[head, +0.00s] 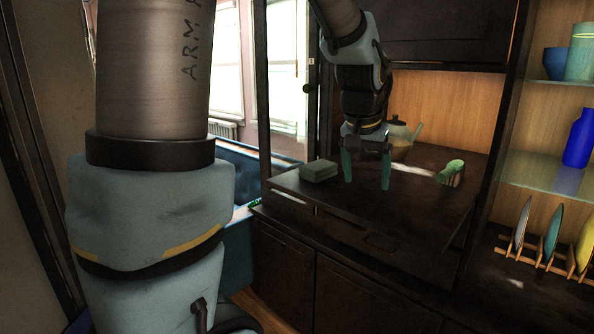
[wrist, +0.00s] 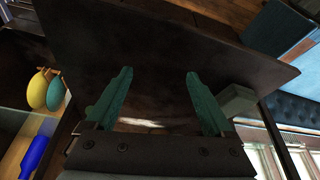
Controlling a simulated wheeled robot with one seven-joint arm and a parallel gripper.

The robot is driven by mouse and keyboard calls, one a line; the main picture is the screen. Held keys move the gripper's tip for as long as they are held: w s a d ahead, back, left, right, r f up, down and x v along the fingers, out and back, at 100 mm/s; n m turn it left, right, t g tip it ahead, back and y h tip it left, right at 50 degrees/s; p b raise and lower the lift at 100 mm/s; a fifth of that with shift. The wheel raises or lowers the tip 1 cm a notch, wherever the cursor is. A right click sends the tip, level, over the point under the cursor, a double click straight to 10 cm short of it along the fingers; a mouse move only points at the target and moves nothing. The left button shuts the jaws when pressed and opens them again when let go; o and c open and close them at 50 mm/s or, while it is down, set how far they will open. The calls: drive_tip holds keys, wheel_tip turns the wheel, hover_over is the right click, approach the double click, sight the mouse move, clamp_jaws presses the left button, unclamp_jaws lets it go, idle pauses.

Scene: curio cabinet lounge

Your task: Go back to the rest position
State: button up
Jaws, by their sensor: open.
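My gripper (head: 366,170) hangs above the dark cabinet counter (head: 400,215) with its teal fingers pointing down. The fingers are apart and nothing is between them. The wrist view shows the same open fingers (wrist: 160,100) over the bare dark counter. My large arm link fills the left of the head view and hides part of the room.
A teapot (head: 399,138) stands behind. Shelves at right hold a blue vase (head: 578,138) and plates in a rack (head: 541,262).

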drive_tip(key=s+a+f+n+g+y, duration=0.1)
drive_tip(key=s+a+f, duration=0.3)
drive_tip(key=a, duration=0.6)
drive_tip(key=s+a+f+n+g+y, duration=0.1)
drive_tip(key=s+a+f+n, duration=0.3)
drive_tip(key=a+f, duration=0.3)
drive_tip(key=a, duration=0.4)
drive_tip(key=shift+s+f, duration=0.15)
drive_tip(key=shift+f, duration=0.15)
